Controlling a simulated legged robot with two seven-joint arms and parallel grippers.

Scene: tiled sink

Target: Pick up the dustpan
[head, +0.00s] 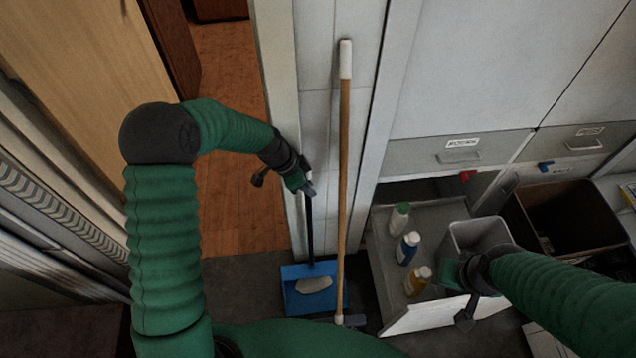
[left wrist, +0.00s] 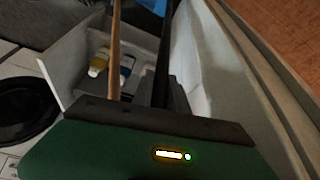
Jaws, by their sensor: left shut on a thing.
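The dustpan (head: 297,297) is blue with a long dark upright handle (head: 310,232). It stands on the floor by the wall, with a pale patch in its pan. My left gripper (head: 307,188) is at the top of the handle and shut on it. In the left wrist view the dark handle (left wrist: 163,62) runs up from my gripper housing, and the fingertips are hidden. My right gripper (head: 449,274) is low on the right, over the open drawer and away from the dustpan; its jaws are too dark to read.
A broom with a wooden stick (head: 344,150) leans close to the right of the dustpan. An open drawer (head: 385,245) holds several bottles and a grey bin (head: 475,235). A brown bin (head: 560,210) is further right. A doorway with wooden floor (head: 232,130) is at left.

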